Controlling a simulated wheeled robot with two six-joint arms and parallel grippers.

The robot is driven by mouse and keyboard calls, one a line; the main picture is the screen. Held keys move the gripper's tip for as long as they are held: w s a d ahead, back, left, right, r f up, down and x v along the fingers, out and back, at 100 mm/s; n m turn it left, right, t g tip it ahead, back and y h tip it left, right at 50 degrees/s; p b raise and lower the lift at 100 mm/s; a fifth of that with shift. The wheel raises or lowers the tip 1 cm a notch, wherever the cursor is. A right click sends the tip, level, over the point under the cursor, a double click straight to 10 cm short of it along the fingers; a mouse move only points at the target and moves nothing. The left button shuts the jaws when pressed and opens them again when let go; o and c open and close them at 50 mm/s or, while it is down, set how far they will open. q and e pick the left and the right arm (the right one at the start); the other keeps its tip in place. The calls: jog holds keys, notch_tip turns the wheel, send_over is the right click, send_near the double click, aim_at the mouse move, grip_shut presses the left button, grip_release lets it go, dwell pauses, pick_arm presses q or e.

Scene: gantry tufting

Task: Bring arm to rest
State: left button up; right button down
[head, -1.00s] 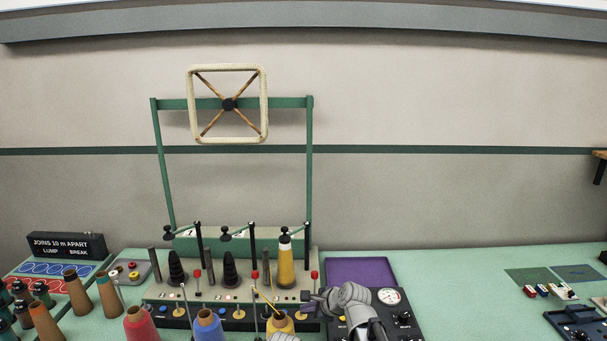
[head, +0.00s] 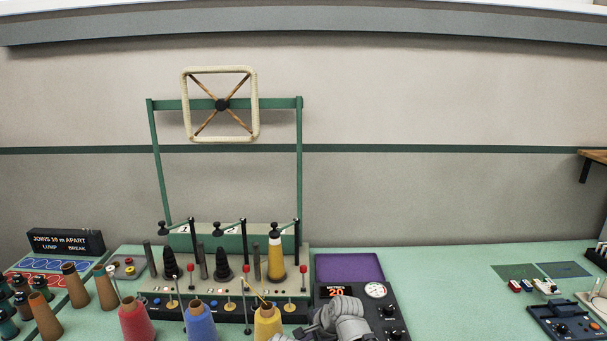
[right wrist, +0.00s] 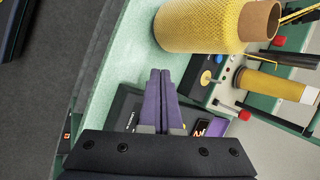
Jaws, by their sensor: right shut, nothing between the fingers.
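My right arm shows at the bottom centre of the head view, in front of the dark gauge box (head: 390,318). In the right wrist view my right gripper (right wrist: 160,75) is shut, its two purple-grey fingers together with nothing between them. My left gripper is not in view.
Red (head: 136,322), blue (head: 200,322) and yellow cones stand along the front. Behind them is the green-framed machine (head: 300,180) with upright posts. A purple tray (head: 349,267) lies behind the gauge box. The table right of the box has clear room.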

jog(key=s+d+f+n+g+h, duration=0.2)
jog(key=s+n+h, duration=0.1)
jog(key=s+n, duration=0.5)
jog(key=s+d+f+n+g+h, duration=0.1)
jog(key=s+d+n+g+h, duration=0.2)
jog(key=s+n, duration=0.5)
jog(key=s, duration=0.3)
jog(key=shift+s+d+f+n, duration=0.3)
jog(key=shift+d+f+n, duration=0.05)
jog(key=shift+n, duration=0.05)
